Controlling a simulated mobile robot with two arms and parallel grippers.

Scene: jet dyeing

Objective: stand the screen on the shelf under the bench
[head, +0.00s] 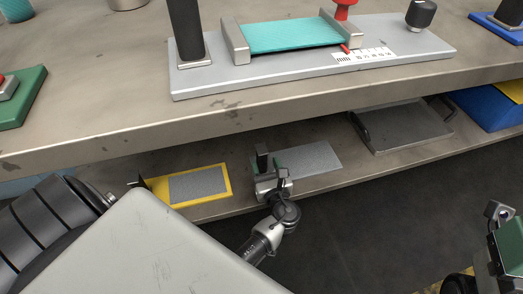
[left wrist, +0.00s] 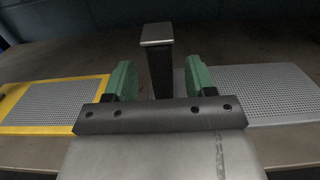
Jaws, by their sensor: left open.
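My left gripper (head: 271,178) reaches over the shelf (head: 318,184) under the bench. Its green fingers are apart, and a dark upright post with a pale flat top (left wrist: 159,68) shows between them in the left wrist view. The post stands at or just beyond the fingertips; contact cannot be told. A grey perforated panel with a yellow border (head: 200,185) lies flat to the left. A plain grey perforated panel (head: 312,160) lies flat to the right, partly behind the gripper. Which item is the screen is not clear. My right gripper (head: 501,232) is at the lower right, partly out of frame.
The bench top (head: 110,75) overhangs the shelf. It carries a grey device (head: 400,55) with a teal sheet (head: 292,36). A grey tray with handles (head: 400,124) and a blue bin (head: 487,106) are farther right on the shelf. Dark floor lies in front.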

